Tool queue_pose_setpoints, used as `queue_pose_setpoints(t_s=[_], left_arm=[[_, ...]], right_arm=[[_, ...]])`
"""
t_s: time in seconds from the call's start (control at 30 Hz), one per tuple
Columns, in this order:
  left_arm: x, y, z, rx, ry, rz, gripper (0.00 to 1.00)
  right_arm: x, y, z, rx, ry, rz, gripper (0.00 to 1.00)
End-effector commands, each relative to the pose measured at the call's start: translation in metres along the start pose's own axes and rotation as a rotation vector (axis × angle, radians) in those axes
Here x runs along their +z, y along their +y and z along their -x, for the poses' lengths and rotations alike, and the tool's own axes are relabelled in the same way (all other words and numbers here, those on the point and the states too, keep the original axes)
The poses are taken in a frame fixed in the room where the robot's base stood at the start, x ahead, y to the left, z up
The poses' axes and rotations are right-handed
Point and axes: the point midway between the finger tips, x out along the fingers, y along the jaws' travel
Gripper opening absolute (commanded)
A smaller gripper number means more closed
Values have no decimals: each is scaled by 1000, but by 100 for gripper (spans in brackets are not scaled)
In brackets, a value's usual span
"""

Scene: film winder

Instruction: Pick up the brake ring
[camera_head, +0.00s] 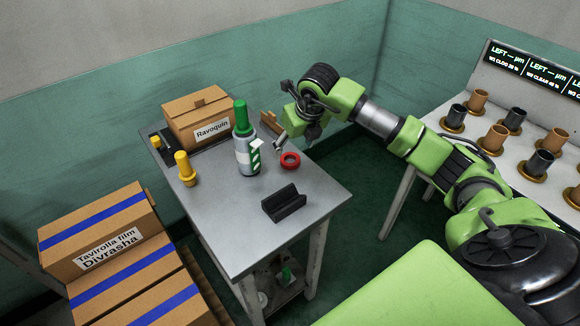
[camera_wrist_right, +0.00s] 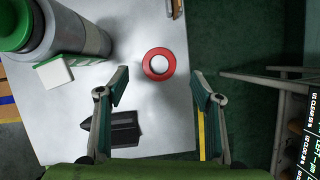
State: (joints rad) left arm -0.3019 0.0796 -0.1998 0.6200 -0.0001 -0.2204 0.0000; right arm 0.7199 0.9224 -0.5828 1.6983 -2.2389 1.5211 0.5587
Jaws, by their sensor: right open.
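The brake ring is a red ring (camera_head: 290,166) lying flat near the right edge of the grey table. In the right wrist view the ring (camera_wrist_right: 147,66) shows whole, with pale tabletop through its hole. My right gripper (camera_head: 295,138) is over that side of the table, above and just behind the ring in the head view. In the wrist view its fingers (camera_wrist_right: 160,84) are spread wide and empty, with the ring between and slightly beyond the tips, not touching them. My left gripper is not in view.
A green-capped bottle (camera_head: 246,158) stands left of the ring, and a black V-shaped holder (camera_head: 284,204) in front. A yellow-topped object (camera_head: 186,170) and a cardboard box (camera_head: 197,118) stand farther left. A white bench (camera_head: 455,125) with spools is at right.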

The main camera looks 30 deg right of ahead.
Motion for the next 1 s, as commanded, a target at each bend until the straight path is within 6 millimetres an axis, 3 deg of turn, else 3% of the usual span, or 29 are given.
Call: queue_pose_setpoints(t_s=[0.23, 0.5, 0.77, 0.9, 1.0], left_arm=[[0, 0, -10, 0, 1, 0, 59], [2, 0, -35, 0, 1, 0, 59], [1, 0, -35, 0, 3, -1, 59], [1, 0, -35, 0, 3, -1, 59], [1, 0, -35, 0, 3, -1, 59]], right_arm=[[-2, 0, -16, 1, 0, 0, 60], [-8, 1, -56, 2, -1, -1, 60], [-6, 1, -58, 1, -2, 0, 60], [-6, 1, -58, 1, -1, 0, 29], [-6, 1, -58, 1, -1, 0, 26]])
